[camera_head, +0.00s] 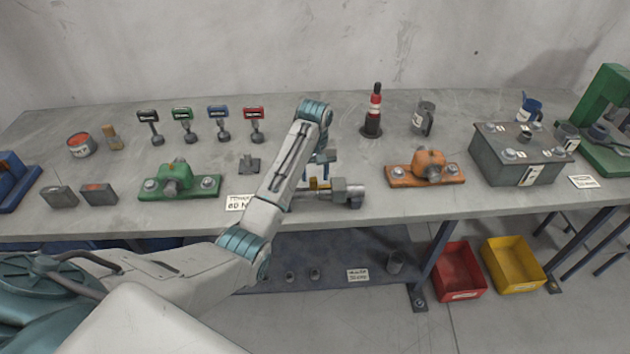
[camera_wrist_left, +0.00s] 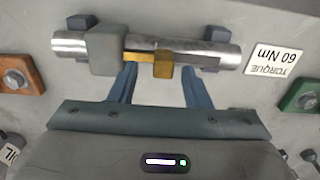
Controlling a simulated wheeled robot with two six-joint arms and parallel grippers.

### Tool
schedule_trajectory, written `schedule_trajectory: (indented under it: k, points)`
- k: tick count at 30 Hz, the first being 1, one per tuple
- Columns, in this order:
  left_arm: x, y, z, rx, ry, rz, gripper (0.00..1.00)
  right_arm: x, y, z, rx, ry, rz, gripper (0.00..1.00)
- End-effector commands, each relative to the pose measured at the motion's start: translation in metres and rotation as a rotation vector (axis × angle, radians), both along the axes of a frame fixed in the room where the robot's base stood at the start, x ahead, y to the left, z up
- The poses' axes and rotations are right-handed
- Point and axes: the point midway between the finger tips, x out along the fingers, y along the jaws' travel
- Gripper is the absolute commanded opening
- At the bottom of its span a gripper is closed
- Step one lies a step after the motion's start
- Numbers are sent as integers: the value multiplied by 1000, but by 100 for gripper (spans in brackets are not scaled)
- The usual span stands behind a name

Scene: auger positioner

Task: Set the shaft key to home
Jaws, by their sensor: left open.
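A silver shaft (camera_wrist_left: 222,56) lies across the top of the left wrist view, resting on dark supports. A brass-yellow key (camera_wrist_left: 163,65) with a raised tab sits along the shaft, beside a grey block (camera_wrist_left: 104,50) around it. My left gripper (camera_wrist_left: 158,76) is open; its two blue fingers reach toward the shaft on either side of the key's tab, with no grip on it. In the head view the shaft's grey end (camera_head: 352,194) and a bit of the yellow key (camera_head: 319,184) show beside my left arm, which hides the rest. My right gripper is not in view.
A green fixture (camera_head: 205,187) stands left of the shaft and an orange fixture (camera_head: 447,174) right of it. A torque label (camera_head: 237,203) lies close by. A grey battery-like box (camera_head: 517,165) stands farther right. Red (camera_head: 455,284) and yellow (camera_head: 512,282) bins stand on the floor.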

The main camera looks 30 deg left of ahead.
Motion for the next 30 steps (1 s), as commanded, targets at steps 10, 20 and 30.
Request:
schedule_trajectory:
  k: [10,20,30]
  points:
    - [1,-1,65,-1,1,-1,44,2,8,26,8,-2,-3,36]
    - [2,-2,79,0,-1,-1,44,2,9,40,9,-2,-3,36]
    - [2,-2,79,-1,-3,-1,44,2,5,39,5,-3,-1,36]
